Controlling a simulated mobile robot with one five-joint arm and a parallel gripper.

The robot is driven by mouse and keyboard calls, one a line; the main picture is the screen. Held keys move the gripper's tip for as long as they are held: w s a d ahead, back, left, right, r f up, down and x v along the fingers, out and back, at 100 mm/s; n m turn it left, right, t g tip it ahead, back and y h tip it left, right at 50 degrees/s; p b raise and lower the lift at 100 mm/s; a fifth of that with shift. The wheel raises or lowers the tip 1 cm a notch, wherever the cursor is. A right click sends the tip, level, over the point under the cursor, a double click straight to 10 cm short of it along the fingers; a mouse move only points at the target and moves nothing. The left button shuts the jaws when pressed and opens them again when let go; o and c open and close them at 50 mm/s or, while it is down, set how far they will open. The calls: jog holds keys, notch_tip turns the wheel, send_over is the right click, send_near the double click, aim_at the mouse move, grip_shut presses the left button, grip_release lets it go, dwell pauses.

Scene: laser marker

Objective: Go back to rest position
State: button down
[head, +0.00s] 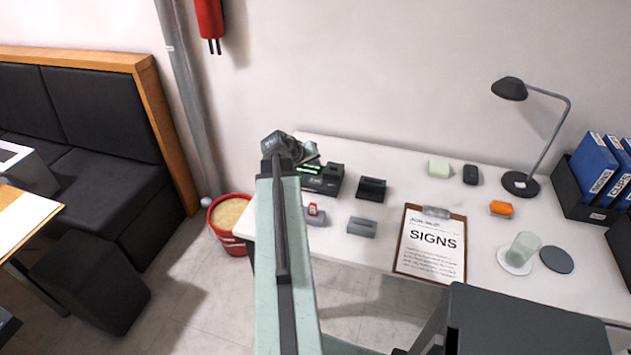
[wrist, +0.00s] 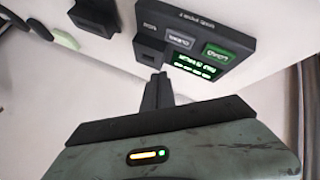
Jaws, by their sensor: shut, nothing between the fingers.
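My gripper (head: 309,152) is at the far end of my raised arm, over the left back part of the white desk (head: 392,275). In the wrist view its dark fingers (wrist: 157,91) are together with nothing between them. The dark laser marker (head: 322,184) stands just by the gripper, partly hidden behind my arm in the head view. In the wrist view the marker (wrist: 237,18) shows a lit green screen and buttons, one of them green, close to the fingertips. I cannot tell whether the fingers touch it.
A black block (head: 371,189), a grey block (head: 361,227) and a small grey stand with a red piece (head: 313,210) are near the marker. A clipboard (head: 433,263), glass (head: 523,247) and lamp (head: 520,183) are rightward. A red bucket (head: 235,247) stands on the floor.

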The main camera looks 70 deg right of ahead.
jog(key=shift+w, duration=0.1)
dwell(0.3)
jog(key=w+a+r+n+t+p, duration=0.15)
jog(key=w+a, duration=0.35)
jog(key=w, duration=0.5)
jog(key=w+a+r+n+t+p, duration=0.1)
jog(key=w+a+n, duration=0.1)
jog(key=w+a, duration=0.5)
jog(key=w+a+n+t+y+p, duration=0.2)
jog(key=w+a+n+t, duration=0.1)
jog(key=w+a, duration=1.25)
jog(key=w+a+f+n+y+p, duration=0.1)
jog(key=w+a+n+y, duration=0.1)
jog(key=a, duration=1.5)
jog(key=w+a+f+n+y+p, duration=0.1)
jog(key=w+a+n+y, duration=0.15)
jog(key=a, duration=1.35)
jog(key=s+a+f+n+g+y, duration=0.1)
jog(key=s+a+g+y, duration=0.1)
jog(key=s+a, duration=0.4)
jog(key=shift+f+g, duration=0.15)
jog(key=shift+g, duration=0.4)
